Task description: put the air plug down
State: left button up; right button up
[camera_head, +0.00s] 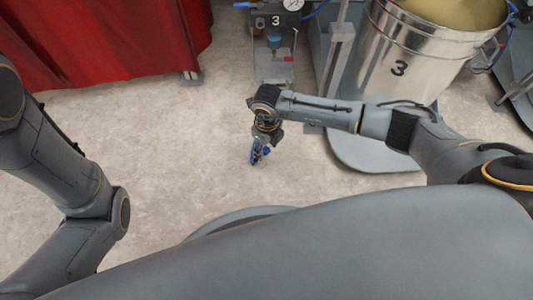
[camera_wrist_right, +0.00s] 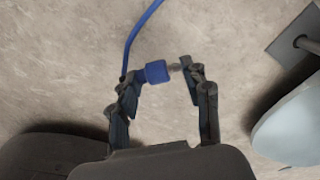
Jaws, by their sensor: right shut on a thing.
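The air plug (camera_wrist_right: 157,71) is a small blue block with a short grey tip, and a blue hose runs up from beside it in the right wrist view. My right gripper (camera_wrist_right: 160,70) is shut on the plug, which lies crosswise between its two fingertips. In the head view my right gripper (camera_head: 258,158) points down over the pale floor, with a little blue showing at its fingers; the plug itself is too small to make out there. My left arm shows at the left, but its gripper is out of view.
A small unit with a gauge, also marked 3 (camera_head: 273,50), is at the top middle. A red curtain (camera_head: 110,35) hangs at the upper left. The floor (camera_head: 170,130) between is clear.

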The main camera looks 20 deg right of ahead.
aim_at(267, 148)
notch_tip(267, 148, down, 4)
jog(key=b, duration=0.3)
jog(key=shift+r, duration=0.35)
jog(key=shift+f, duration=0.5)
jog(key=o, duration=1.1)
jog(key=shift+o, duration=0.2)
